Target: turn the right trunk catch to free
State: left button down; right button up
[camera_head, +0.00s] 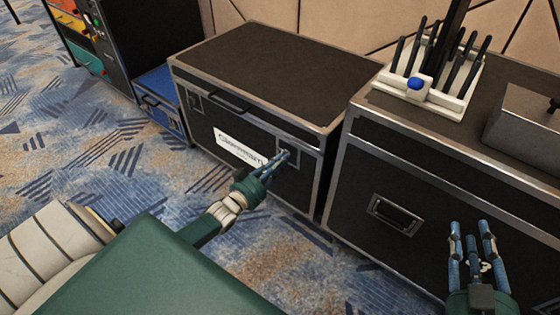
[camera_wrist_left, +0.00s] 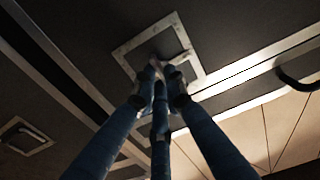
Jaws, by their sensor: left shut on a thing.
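The black trunk (camera_head: 312,120) with metal edges stands on the carpet in the head view. Its right catch (camera_head: 293,163) is a metal-framed plate on the front face, beside the white label. My left gripper (camera_head: 284,158) is shut at this catch, fingertips together on its middle. In the left wrist view the fingertips (camera_wrist_left: 160,70) meet over the framed catch plate (camera_wrist_left: 188,47) and hide its turning part, so its angle cannot be told. The left catch (camera_head: 195,102) is on the same face. My right gripper (camera_head: 472,232) is empty, its fingers apart, before the right-hand case.
A second black case (camera_head: 365,160) with a recessed handle (camera_head: 394,213) stands close on the right. A white rack (camera_head: 440,95) of dark sticks and a grey box (camera_head: 520,125) rest on it. A blue case (camera_head: 158,85) stands left. Patterned carpet (camera_head: 90,165) is clear in front.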

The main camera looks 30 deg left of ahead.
pick_arm(q)
jog(key=shift+s+f, duration=0.1)
jog(key=c, duration=1.8)
grip_release()
jog(key=s, duration=1.2)
jog(key=shift+a, duration=0.45)
jog(key=shift+w+d, duration=0.1)
